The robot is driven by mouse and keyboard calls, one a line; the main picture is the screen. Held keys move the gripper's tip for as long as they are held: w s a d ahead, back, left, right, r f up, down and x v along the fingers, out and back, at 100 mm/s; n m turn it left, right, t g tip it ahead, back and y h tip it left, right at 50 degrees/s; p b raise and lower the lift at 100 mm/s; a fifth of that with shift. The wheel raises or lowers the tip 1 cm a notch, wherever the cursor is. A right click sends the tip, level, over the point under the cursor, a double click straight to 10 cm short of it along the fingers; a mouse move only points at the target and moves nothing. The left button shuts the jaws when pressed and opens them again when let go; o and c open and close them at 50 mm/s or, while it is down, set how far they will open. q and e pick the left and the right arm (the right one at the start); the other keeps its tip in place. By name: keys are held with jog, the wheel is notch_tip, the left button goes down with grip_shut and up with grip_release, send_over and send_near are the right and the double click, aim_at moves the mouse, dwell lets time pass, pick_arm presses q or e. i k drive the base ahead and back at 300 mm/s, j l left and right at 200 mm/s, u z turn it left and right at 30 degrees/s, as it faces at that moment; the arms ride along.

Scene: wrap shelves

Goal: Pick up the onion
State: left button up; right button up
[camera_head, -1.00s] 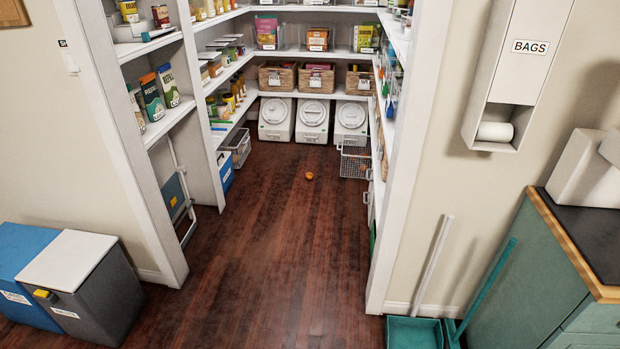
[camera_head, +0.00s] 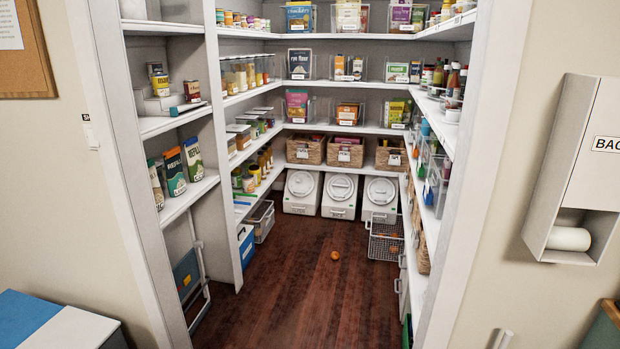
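A small round orange-brown object, which looks like the onion (camera_head: 335,255), lies on the dark wooden floor inside the pantry. It sits in front of the white lidded bins, with bare floor around it. It is small in the head view, so its detail is hard to make out. Neither of my grippers shows in the head view.
White shelves line both sides and the back of the pantry. A wire basket (camera_head: 386,240) stands to the right of the onion, and white bins (camera_head: 340,195) stand behind it. A blue box (camera_head: 245,246) is at the left. The wooden floor (camera_head: 300,310) between is clear.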

aim_at(335, 254)
jog(key=i, duration=2.55)
